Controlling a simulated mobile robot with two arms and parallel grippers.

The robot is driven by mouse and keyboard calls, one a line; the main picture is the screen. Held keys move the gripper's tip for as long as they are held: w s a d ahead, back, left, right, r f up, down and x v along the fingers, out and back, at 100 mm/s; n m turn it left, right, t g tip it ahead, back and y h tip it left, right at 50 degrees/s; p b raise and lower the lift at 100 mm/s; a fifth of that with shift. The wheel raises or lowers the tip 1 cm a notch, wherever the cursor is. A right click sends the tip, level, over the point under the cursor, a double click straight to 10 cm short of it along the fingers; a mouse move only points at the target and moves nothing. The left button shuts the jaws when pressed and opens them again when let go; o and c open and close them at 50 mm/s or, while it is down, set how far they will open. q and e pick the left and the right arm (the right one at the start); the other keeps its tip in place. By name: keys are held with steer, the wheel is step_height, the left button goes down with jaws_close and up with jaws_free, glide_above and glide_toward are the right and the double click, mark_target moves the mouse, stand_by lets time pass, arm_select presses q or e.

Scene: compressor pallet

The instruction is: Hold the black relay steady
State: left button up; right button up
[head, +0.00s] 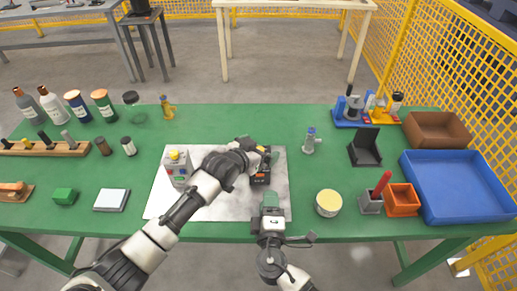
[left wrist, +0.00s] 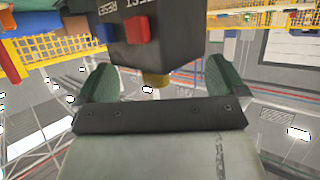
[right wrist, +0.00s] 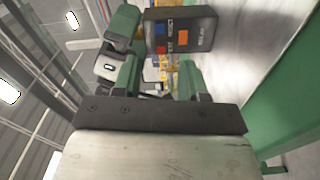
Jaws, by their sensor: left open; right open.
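The black relay (head: 261,179) stands on the pale mat (head: 220,207), partly hidden by my left gripper. My left gripper (head: 257,154) is open at its far side. My right gripper (head: 270,203) is open on the near side, a little short of the relay. In the right wrist view the relay's labelled face (right wrist: 182,32), with blue, orange and red parts, lies beyond the open fingers (right wrist: 160,78).
A grey box with a yellow button (head: 178,168) stands on the mat's left side. A round tin (head: 329,203) is right of the mat. A blue tray (head: 455,187) and an orange bin (head: 402,200) are farther right. Bottles (head: 78,106) line the back left.

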arm_select(q)
steer(key=c, duration=0.7)
steer(key=shift+c, duration=0.2)
arm_select(e)
jaws_close()
stand_by(0.5)
stand_by(0.8)
